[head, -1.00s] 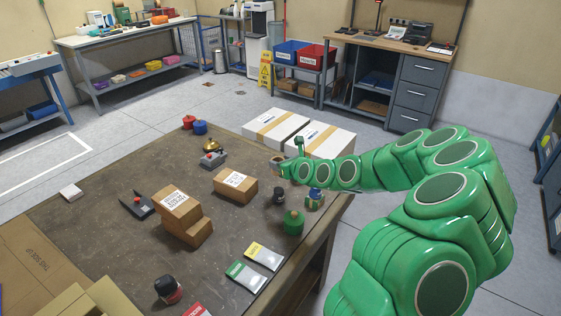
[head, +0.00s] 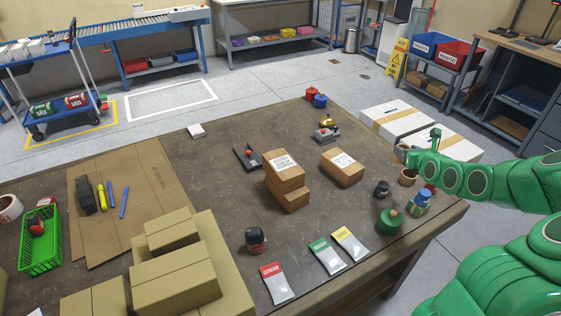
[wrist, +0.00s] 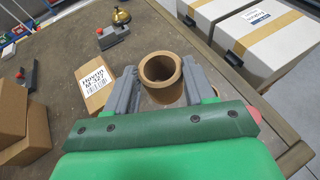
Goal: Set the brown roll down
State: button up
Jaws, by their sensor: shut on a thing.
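The brown roll (wrist: 160,82) is a short hollow cylinder, open end up, between the two grey fingers in the wrist view. My gripper (wrist: 160,78) is shut on it, one finger on each side. In the head view my green gripper (head: 402,150) reaches left over the right part of the brown table (head: 225,190), close to the white boxes. A brown open-topped cylinder (head: 407,178) shows just below the gripper there; I cannot tell whether it is the held roll. Whether the roll's lower end touches the table is hidden.
White boxes (head: 398,121) lie along the far right side. A small labelled carton (head: 341,168) and a bell (head: 327,120) are left of the gripper. A dark knob (head: 381,189), a blue-capped jar (head: 419,202) and a green canister (head: 389,221) stand nearby. Bare table lies between them.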

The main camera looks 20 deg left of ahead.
aim_at(408, 146)
jog(key=w, duration=0.4)
jog(key=shift+d+r, duration=0.2)
jog(key=shift+r, duration=0.2)
jog(key=w+a+r+n+g+y, duration=0.1)
jog(key=w+a+n+g+y, duration=0.2)
jog(key=a, duration=0.5)
jog(key=w+a+r+n+y, duration=0.1)
jog(key=w+a+n+y, duration=0.1)
jog(key=w+a, duration=0.4)
jog(key=s+a+f+n+g+y, duration=0.1)
jog(key=a+n+g, duration=0.1)
jog(key=a, duration=0.5)
jog(key=s+a+f+n+g+y, duration=0.1)
jog(key=s+a, duration=0.1)
jog(key=a, duration=0.6)
jog(key=s+a+f+n+g+y, duration=0.1)
jog(key=s+a+f+n+g, duration=0.15)
jog(key=a, duration=0.45)
jog(key=s+a+f+n+g, duration=0.2)
jog(key=s+a, duration=0.2)
jog(key=a, duration=0.4)
jog(key=shift+m+y, duration=0.25)
jog(key=shift+y, duration=0.05)
jog(key=shift+d+f, duration=0.15)
jog(key=shift+f, duration=2.15)
jog(key=shift+d+f, duration=0.1)
jog(key=shift+f, duration=2.2)
jog(key=shift+f, duration=0.15)
jog(key=o, duration=1)
jog(key=shift+o, duration=0.2)
